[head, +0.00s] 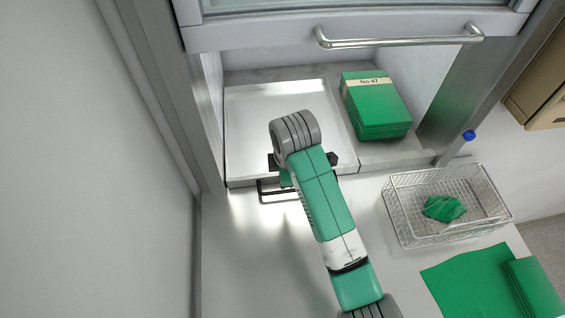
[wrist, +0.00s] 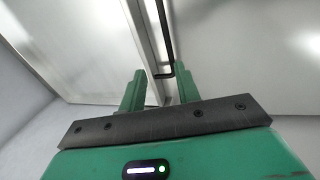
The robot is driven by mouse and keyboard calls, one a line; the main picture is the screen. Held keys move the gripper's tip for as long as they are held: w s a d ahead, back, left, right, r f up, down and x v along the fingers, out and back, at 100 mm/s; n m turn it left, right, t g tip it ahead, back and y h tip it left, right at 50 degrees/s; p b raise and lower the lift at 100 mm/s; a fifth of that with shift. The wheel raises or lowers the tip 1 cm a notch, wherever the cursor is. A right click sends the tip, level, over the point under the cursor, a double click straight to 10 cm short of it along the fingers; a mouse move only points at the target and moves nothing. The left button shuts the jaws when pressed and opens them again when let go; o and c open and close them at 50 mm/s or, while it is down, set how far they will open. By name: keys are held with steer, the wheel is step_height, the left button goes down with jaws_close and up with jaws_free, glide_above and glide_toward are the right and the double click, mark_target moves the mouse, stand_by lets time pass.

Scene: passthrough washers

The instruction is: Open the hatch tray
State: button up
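The hatch tray (head: 245,120) is a flat, pale metal tray lying in the left half of the hatch opening. Its black bar handle (head: 268,192) sticks out at the front edge, over the counter. My arm covers part of the tray and of the handle's right side. My gripper (wrist: 162,86) is at the tray's front edge, by the handle. In the wrist view its two green fingers stand apart, and the black handle (wrist: 169,60) shows in the gap, nearer the right finger. I cannot tell whether a finger touches it.
A stack of green packs (head: 378,108) stands right of the tray in the hatch. The raised hatch door has a steel bar handle (head: 400,41). A wire basket (head: 410,219) with a green piece and green cloths (head: 470,285) lie on the counter. The left counter (head: 245,260) is clear.

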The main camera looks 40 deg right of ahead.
mark_target(290, 190)
steer(key=shift+g, duration=0.4)
steer(key=f, duration=0.3)
steer(key=d+f, duration=0.1)
steer(key=f, duration=0.5)
steer(key=shift+d+p, duration=0.3)
steer(key=shift+p, duration=0.1)
steer(key=shift+c, duration=0.2)
jaws_close()
